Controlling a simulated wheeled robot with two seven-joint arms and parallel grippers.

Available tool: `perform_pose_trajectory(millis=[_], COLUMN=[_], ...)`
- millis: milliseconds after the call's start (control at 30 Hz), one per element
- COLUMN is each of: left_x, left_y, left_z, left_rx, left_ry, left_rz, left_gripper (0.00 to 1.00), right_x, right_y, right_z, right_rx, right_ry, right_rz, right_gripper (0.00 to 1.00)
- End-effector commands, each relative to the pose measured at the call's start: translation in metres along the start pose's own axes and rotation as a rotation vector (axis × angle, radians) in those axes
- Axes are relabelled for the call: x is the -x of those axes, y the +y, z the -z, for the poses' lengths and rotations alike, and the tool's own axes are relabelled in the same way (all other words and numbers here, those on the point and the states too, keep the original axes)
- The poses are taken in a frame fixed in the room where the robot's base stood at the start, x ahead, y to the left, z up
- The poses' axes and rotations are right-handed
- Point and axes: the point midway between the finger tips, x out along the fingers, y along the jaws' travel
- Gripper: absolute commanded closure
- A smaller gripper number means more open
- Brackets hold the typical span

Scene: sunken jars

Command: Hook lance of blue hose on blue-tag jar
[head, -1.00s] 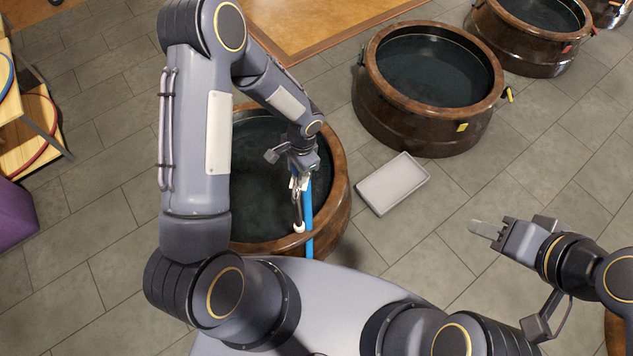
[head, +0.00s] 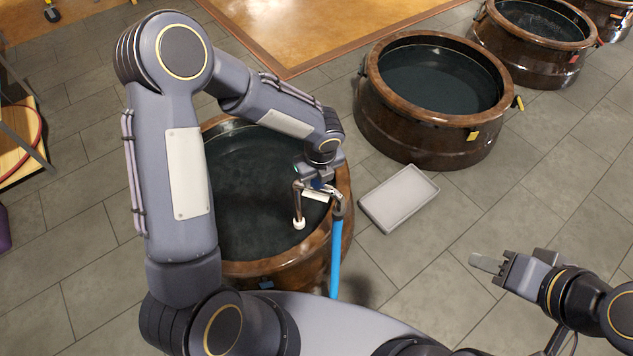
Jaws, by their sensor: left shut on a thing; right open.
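My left gripper (head: 318,178) is shut on the metal lance (head: 298,203) of the blue hose (head: 335,258), above the right part of the nearest jar (head: 225,272). The lance is bent like a hook; its white-tipped end points down over the dark water inside the rim. The blue hose hangs from the other end, in front of the right rim. Whether the lance touches the rim I cannot tell. A small blue tag (head: 265,284) shows on this jar's near side. My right gripper (head: 492,263) is open and empty over the floor at right.
A shallow grey tray (head: 398,198) lies on the floor right of the nearest jar. A yellow-tag jar (head: 410,140) stands behind it, with further jars (head: 530,66) at the top right. A wooden shelf (head: 22,150) is at left. My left arm covers the nearest jar's left part.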

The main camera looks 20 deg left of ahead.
Motion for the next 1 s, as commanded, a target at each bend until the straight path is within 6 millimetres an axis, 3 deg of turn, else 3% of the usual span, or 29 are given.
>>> perform_pose_trajectory(millis=[167,1000], left_x=[-0.021,-0.198], left_y=[-0.001,-0.001], left_z=[0.003,0.030], left_rx=[-0.018,-0.014], left_ry=[0.000,0.000], left_rz=[0.003,0.002], left_gripper=[0.91,0.91], right_x=[-0.017,-0.147], right_y=[0.008,0.067], right_z=[-0.009,-0.074], right_rx=[0.000,0.000], right_ry=[0.000,0.000], right_rz=[0.000,0.000], right_gripper=[0.59,0.59])
